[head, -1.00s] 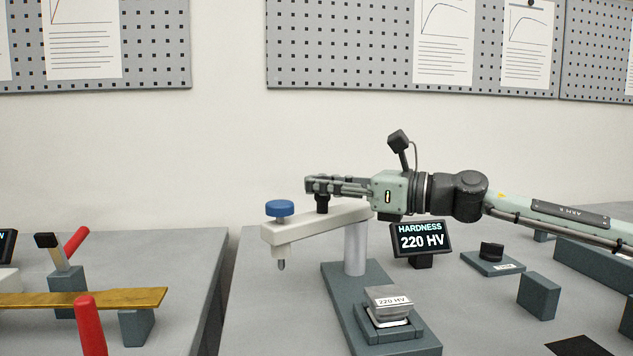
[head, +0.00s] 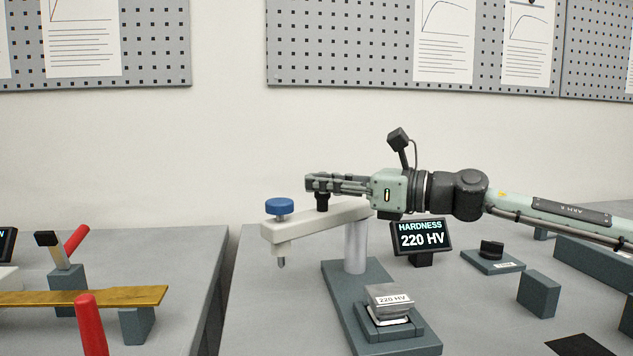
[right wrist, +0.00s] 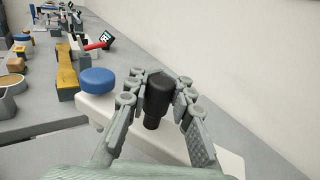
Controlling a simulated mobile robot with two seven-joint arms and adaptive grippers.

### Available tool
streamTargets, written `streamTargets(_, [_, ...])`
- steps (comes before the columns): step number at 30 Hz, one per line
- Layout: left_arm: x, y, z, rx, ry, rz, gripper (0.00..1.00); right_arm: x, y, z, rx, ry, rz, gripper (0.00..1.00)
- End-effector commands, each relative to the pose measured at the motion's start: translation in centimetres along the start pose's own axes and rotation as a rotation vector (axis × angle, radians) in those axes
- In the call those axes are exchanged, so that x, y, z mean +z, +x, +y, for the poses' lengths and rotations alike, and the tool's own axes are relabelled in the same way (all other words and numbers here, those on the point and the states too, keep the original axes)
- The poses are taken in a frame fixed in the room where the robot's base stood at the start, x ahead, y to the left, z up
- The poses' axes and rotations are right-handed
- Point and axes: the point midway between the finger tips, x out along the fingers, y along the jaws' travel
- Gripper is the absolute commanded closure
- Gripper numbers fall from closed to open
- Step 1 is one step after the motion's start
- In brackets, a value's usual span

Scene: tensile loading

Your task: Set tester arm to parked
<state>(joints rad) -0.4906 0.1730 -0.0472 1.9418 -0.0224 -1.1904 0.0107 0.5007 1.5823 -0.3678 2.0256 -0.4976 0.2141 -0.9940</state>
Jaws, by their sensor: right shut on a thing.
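The hardness tester has a pale swing arm (head: 325,222) on a light column (head: 355,248) over a dark base (head: 345,310). The arm points left, off to the side of the sample block (head: 388,299) marked 220 HV. A blue knob (head: 279,206) tops its free end, with an indenter tip (head: 282,262) below. My right gripper (head: 318,185) is shut on the black handle (head: 322,202) standing on the arm. In the right wrist view the black handle (right wrist: 159,95) sits between the fingers, with the blue knob (right wrist: 97,81) beyond. My left gripper is not in view.
A display (head: 421,237) reads HARDNESS 220 HV behind the base. Dark blocks (head: 539,295) and a small black-topped fixture (head: 492,254) stand to the right. A second table at left holds a brass-coloured bar (head: 80,299) and red-handled tools. A gap separates the tables.

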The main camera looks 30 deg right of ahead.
Motion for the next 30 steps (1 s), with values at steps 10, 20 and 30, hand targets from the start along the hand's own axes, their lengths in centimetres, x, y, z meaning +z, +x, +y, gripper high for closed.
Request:
streamTargets(10, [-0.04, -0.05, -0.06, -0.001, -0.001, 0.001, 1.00, 0.31, -0.14, -0.69, -0.017, -0.008, -0.005, 1.00])
streamTargets(20, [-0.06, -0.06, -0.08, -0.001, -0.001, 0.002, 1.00, 0.27, -0.12, -0.58, -0.013, -0.006, -0.004, 0.58])
streamTargets(30, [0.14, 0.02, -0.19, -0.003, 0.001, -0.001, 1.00, 0.20, -0.05, -0.28, -0.006, -0.003, -0.002, 0.56])
